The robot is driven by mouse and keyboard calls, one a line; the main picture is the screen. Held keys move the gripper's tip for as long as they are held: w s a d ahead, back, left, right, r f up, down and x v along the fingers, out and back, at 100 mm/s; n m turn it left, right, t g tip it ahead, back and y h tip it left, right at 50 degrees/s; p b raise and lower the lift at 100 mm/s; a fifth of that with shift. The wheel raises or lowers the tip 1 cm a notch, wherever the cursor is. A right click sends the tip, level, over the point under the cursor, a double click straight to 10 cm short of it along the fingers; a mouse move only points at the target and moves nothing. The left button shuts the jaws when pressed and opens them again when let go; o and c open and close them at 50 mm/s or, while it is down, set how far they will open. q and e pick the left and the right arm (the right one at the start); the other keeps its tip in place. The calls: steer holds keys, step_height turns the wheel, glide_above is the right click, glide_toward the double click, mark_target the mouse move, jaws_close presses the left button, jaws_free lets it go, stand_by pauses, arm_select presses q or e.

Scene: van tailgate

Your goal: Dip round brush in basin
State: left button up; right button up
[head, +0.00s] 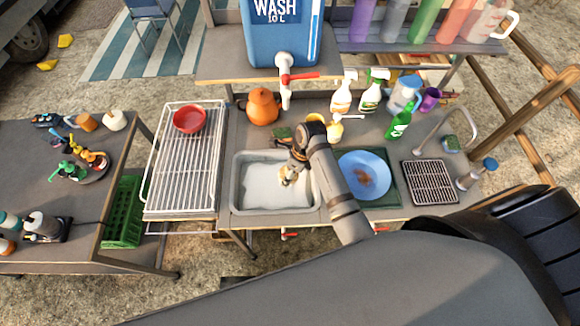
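The basin (238,200) is a grey-rimmed sink filled with pale, milky water, set in the counter near the middle of the head view. My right gripper (290,170) points down over the basin's right half. It appears shut on a small tan and yellowish thing, which looks like the round brush (287,180). The brush is at or just above the water; I cannot tell whether it touches. Its handle is mostly hidden by the gripper. My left gripper is not in view.
A blue plate (376,165) with a brown stain lies right of the basin. A white wire rack (165,185) with a red bowl (189,119) stands left.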

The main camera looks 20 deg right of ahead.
steer(key=shift+w+d+f, duration=0.1)
steer(key=shift+w+f, duration=0.1)
steer(key=shift+f, duration=0.4)
steer(key=b+x, duration=0.1)
steer(key=x, duration=0.2)
steer(key=d+b+x, duration=0.1)
steer(key=x, duration=0.3)
steer(key=s+d+b+x, duration=0.1)
steer(key=x, duration=0.2)
steer(key=shift+d+f, duration=0.1)
steer(key=shift+f, duration=0.45)
steer(key=shift+d+b+x, duration=0.25)
steer(key=shift+b+x, duration=0.5)
steer(key=shift+x, duration=0.25)
steer(key=p+v, duration=0.1)
steer(key=p, duration=0.1)
steer(key=p+v, duration=0.1)
steer(key=v, duration=0.1)
steer(key=shift+w+a+r+p, duration=0.1)
steer(key=shift+w+a+p, duration=0.05)
steer(key=shift+a+p, duration=0.25)
steer(key=shift+w+a+r+p+v, duration=0.1)
steer(key=shift+a+v, duration=0.25)
steer(key=shift+v, duration=1.15)
steer(key=shift+w+a+r+p+v, duration=0.1)
steer(key=shift+a+v, duration=0.2)
steer(key=shift+v, duration=1.15)
steer(key=shift+w+a+r+p+v, duration=0.1)
steer(key=shift+a+v, duration=0.25)
steer(key=shift+v, duration=1.15)
